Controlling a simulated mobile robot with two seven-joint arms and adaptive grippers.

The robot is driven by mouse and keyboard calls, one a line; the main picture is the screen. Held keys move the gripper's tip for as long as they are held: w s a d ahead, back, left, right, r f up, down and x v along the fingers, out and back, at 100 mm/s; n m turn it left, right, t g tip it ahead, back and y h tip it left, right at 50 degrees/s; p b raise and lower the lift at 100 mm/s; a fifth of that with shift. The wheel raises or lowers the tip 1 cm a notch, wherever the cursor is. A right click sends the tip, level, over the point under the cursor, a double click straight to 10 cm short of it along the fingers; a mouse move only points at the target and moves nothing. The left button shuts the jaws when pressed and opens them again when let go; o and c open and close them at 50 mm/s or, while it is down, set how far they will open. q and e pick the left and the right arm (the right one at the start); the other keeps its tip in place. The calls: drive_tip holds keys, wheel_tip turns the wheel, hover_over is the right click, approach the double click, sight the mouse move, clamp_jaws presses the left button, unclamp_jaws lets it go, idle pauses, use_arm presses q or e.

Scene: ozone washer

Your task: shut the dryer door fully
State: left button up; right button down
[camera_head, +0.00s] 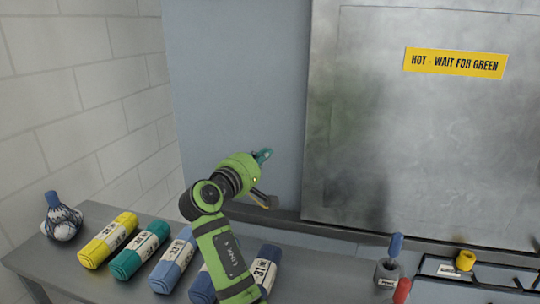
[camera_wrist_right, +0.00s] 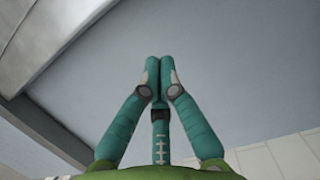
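The large grey metal panel (camera_head: 420,130) at the right of the head view carries a yellow sign reading "HOT - WAIT FOR GREEN" (camera_head: 455,63). It looks like the dryer front or door; I cannot tell whether it is shut fully. My right gripper (camera_head: 264,156) is left of the panel's left edge, in front of a plain blue-grey surface (camera_head: 240,80), apart from the panel in the picture. In the right wrist view the gripper (camera_wrist_right: 159,62) has its teal fingertips together, with nothing seen between them. My left gripper is out of view.
A grey bench (camera_head: 30,258) runs along the front, with rolled yellow (camera_head: 107,240), teal (camera_head: 138,250) and blue (camera_head: 173,262) bundles and a netted bundle (camera_head: 62,222). A small cup (camera_head: 387,273) and a black rack (camera_head: 440,268) stand below the panel. A brick wall is at left.

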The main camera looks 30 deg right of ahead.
drive_tip(key=p+x, duration=0.2)
drive_tip(key=x, duration=0.5)
drive_tip(key=shift+d+r, duration=0.1)
drive_tip(key=shift+r, duration=0.05)
drive_tip(key=shift+s+d+p, duration=0.8)
drive_tip(key=shift+d+p, duration=0.2)
drive_tip(key=shift+d, duration=0.15)
drive_tip(key=shift+s+d, duration=0.4)
drive_tip(key=shift+s, duration=0.2)
drive_tip(key=shift+w, duration=0.1)
